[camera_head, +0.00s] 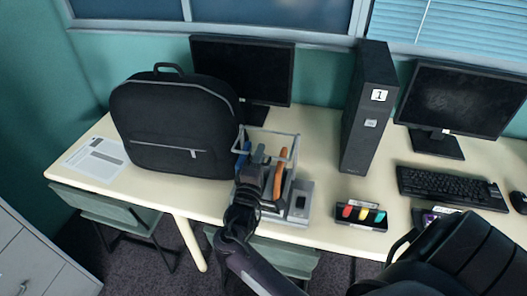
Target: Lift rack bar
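A small grey rack (299,200) stands on the cream table in the middle of the view. A thin, pale bar frame (281,133) rises above it, and tools with blue and orange (279,172) parts stand inside.
A black backpack (172,125) stands close on the rack's left. A monitor (245,68) is behind it, and a tall black computer tower (368,110) stands to the right. A small tray with coloured pieces (361,215) lies at the front right. A keyboard (450,188) is farther right.

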